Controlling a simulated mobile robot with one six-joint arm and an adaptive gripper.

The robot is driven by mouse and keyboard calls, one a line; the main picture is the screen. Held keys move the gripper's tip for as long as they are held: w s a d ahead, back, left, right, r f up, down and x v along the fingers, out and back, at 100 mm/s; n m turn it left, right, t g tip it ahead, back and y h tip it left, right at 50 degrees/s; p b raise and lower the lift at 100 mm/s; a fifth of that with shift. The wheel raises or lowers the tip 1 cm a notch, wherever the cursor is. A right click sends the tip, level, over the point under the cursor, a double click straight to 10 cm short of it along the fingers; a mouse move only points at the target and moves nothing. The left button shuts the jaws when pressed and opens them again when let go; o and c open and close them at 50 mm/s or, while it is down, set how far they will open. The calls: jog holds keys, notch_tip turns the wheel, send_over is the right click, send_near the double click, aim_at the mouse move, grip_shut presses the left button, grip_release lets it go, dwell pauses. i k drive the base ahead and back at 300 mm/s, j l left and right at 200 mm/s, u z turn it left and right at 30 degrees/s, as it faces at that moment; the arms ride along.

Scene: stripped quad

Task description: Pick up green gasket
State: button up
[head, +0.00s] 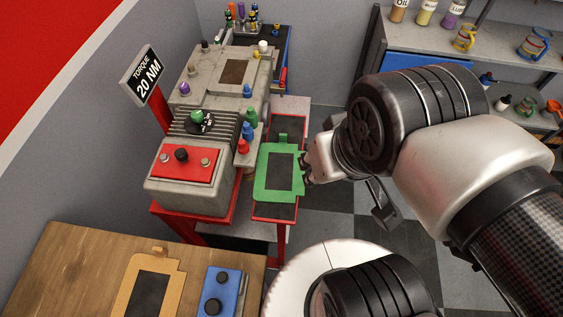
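The green gasket (263,178) is a flat rectangular frame with a tab on its far edge. It is over the red-rimmed tray (275,212) beside the grey machine. Dark surface shows through its opening. My gripper (306,171) is at the gasket's right edge, with its fingertips at or very near the green rim. Its fingers are small and partly hidden, so I cannot tell whether they are closed on the rim. I also cannot tell whether the gasket rests on the tray or is held just above it.
The grey machine (215,121) stands left of the tray, with colored knobs and a red panel (184,163). A wooden table (75,265) at the front left holds an orange gasket (130,285) and a blue block (218,290). Shelves (425,43) stand back right.

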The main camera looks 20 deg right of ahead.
aim_at(279, 178)
jog(key=i+l+u, duration=0.2)
jog(key=l, duration=0.15)
jog(key=i+l+u, duration=0.25)
jog(key=l, duration=0.15)
jog(key=l+u, duration=0.2)
jog(key=l, duration=0.15)
jog(key=i+l+u, duration=0.25)
jog(key=l, duration=0.2)
jog(key=l+u, duration=0.2)
jog(key=l, duration=0.25)
